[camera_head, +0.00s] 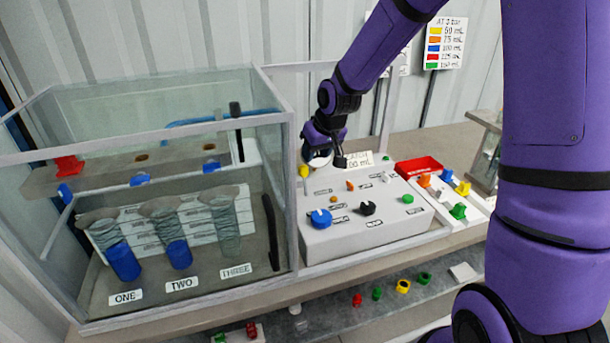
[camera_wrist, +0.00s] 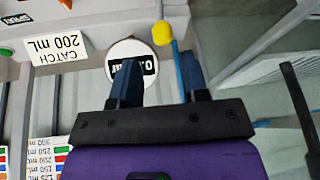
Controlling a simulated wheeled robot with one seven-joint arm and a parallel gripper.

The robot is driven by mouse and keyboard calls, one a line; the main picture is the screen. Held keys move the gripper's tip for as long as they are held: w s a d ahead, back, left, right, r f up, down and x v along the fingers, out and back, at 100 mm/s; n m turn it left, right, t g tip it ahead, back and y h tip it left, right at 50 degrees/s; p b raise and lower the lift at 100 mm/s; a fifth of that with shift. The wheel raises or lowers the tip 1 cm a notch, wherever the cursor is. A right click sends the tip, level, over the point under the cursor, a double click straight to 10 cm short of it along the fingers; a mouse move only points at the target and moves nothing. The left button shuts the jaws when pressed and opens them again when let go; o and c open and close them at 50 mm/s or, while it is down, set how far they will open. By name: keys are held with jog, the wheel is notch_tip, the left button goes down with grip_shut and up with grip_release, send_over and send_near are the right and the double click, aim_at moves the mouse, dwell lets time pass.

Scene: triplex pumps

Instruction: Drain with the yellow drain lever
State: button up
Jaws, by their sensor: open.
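The yellow drain lever's rounded yellow end (camera_head: 304,171) shows at the left rear edge of the white control box, right beside the glass case. In the wrist view the yellow end (camera_wrist: 162,34) sits on a thin blue rod, just beyond my fingertips and roughly in line with the gap between them. My gripper (camera_wrist: 160,72) is open and empty, and neither finger visibly touches the lever. In the head view my gripper (camera_head: 325,157) is above and slightly right of the lever, its fingers partly hidden. A white round plate with a black label (camera_wrist: 133,58) lies by the left finger.
The glass case (camera_head: 292,200) holds cylinders ONE and TWO with blue in them, and THREE looking clear. The control box (camera_head: 385,228) carries blue, black, green and orange knobs. A red tray (camera_head: 420,165) stands right. A "CATCH 200 mL" card (camera_wrist: 60,48) is close to my gripper.

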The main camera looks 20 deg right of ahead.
aim_at(306, 176)
jog(key=x, duration=1.1)
jog(key=shift+a, duration=0.1)
